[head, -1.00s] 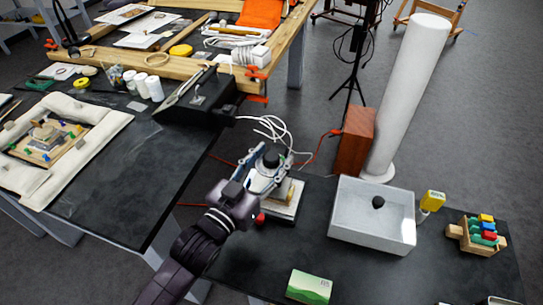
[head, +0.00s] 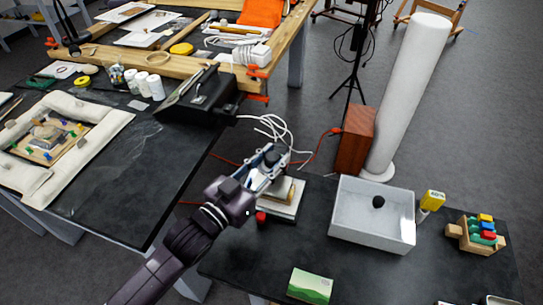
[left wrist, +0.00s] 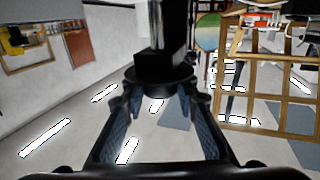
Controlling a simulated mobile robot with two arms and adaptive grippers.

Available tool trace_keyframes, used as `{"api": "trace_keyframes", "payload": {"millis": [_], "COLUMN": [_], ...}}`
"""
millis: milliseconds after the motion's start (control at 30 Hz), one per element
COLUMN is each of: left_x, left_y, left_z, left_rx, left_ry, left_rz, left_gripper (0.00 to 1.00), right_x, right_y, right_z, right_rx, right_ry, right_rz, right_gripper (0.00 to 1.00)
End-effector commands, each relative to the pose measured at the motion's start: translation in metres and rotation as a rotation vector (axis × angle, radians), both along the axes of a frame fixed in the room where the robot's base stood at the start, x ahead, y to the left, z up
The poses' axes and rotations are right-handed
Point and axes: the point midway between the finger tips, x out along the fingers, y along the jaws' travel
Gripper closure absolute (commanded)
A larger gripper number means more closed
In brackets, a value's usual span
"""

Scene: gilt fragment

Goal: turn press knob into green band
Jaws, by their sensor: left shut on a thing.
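The press stands on the near dark table, with a pale base (head: 284,208) and a black knob (head: 271,157) on top. My left gripper (head: 274,168) reaches it from the left and is shut on the knob. The left wrist view also shows the black knob (left wrist: 158,78) between the two fingers (left wrist: 158,115). The fingers and wrist cover much of the press's upper part. I cannot make out a green band or a pointer on the press. My right gripper is not in view.
A white tray (head: 345,228) with a dark lump stands right of the press. A yellow-handled tool (head: 432,200), a wooden rack (head: 466,236) and a green-and-white card (head: 310,284) lie around it. White cables (head: 270,126) loop behind the press.

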Motion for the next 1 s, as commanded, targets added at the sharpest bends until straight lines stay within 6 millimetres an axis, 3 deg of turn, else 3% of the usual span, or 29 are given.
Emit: {"api": "trace_keyframes", "payload": {"millis": [433,467,600,1000], "left_x": [0.0004,0.0004,0.0005,-0.0054], "left_y": [0.0018,0.0018,0.002,0.0075], "left_z": [0.0007,0.0007,0.0004,-0.0017], "left_rx": [-0.003,-0.003,-0.003,-0.001], "left_ry": [0.004,0.004,0.004,0.007], "left_rz": [-0.033,-0.032,-0.032,-0.03], "left_gripper": [0.97,0.7,0.55,0.54], "right_x": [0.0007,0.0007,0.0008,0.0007], "right_y": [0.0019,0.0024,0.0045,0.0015], "right_z": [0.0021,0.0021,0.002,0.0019], "right_rx": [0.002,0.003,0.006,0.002], "right_ry": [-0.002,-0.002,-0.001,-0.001], "right_rz": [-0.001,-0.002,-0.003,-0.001], "right_gripper": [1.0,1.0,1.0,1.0]}}
